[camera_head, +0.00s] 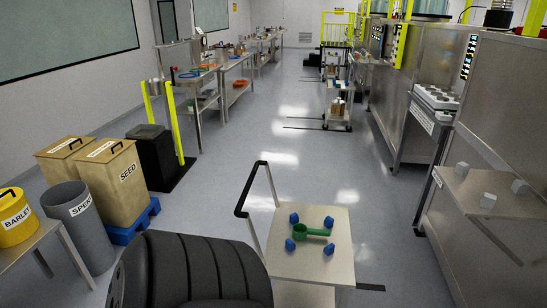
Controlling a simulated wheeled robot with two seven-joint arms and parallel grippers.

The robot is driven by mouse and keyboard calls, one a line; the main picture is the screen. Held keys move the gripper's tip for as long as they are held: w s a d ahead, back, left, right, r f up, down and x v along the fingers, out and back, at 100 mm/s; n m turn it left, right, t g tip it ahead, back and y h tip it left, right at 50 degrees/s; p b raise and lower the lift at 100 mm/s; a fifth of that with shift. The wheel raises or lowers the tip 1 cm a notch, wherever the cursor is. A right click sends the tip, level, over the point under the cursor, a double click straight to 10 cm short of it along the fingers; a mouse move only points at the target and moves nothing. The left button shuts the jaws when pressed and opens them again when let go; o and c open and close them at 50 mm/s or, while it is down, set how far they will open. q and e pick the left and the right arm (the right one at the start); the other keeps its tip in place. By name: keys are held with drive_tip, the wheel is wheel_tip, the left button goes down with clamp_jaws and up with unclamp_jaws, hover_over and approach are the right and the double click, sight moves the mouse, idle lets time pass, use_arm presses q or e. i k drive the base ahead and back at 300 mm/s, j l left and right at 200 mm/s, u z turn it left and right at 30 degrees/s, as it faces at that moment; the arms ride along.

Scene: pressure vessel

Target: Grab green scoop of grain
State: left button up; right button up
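A green scoop (301,231) lies on the beige top of a small cart (341,262) at lower centre. Its round cup is at the left and its handle points right. Several small blue pieces (328,221) stand around it on the cart top. Whether grain is in the scoop is too small to tell. Neither of my grippers is in view.
The cart has a black push handle (241,197) at its left. Steel machines (500,105) line the right.

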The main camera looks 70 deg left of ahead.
sight(300, 231)
drive_tip(key=u, duration=1.85)
